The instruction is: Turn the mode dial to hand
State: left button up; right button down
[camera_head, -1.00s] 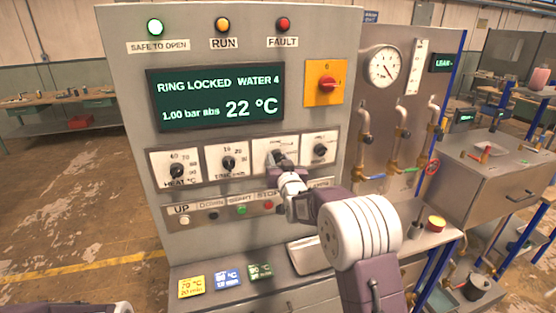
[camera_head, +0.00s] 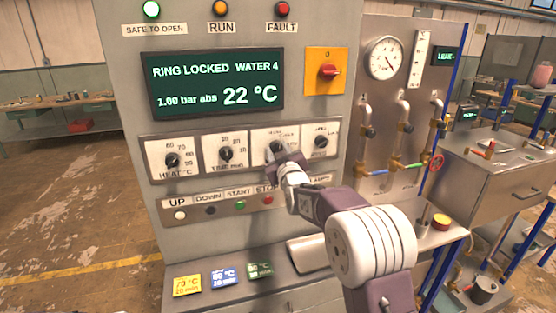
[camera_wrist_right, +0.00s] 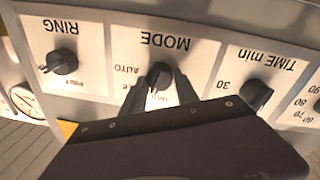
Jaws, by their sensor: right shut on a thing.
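The mode dial (camera_head: 277,147) is a black knob on a white plate, third from the left in the row of dials on the grey panel. In the right wrist view, the mode dial (camera_wrist_right: 160,75) appears upside down under the label MODE, with AUTO beside it and other words partly covered. My right gripper (camera_head: 284,156) is at this dial. In the right wrist view, the right gripper (camera_wrist_right: 161,84) has one finger on each side of the knob and is shut on it. The dial's pointer setting cannot be made out. My left gripper is out of view.
The time dial (camera_head: 226,154) and the ring dial (camera_head: 320,142) sit close on either side. A row of buttons (camera_head: 239,204) lies just below. The display (camera_head: 215,85) reads RING LOCKED. A red switch (camera_head: 329,71) is above right.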

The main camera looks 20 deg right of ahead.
jog(key=shift+f+n+b, duration=0.1)
jog(key=shift+n+b, duration=1.2)
jog(key=shift+n, duration=0.5)
jog(key=c, duration=0.9)
grip_release()
jog(key=shift+s, duration=0.1)
jog(key=s+b, duration=0.2)
jog(key=s, duration=0.2)
jog(key=s+b, duration=0.2)
jog(key=s, duration=0.3)
jog(key=shift+a+f, duration=0.15)
jog(key=shift+f, duration=0.05)
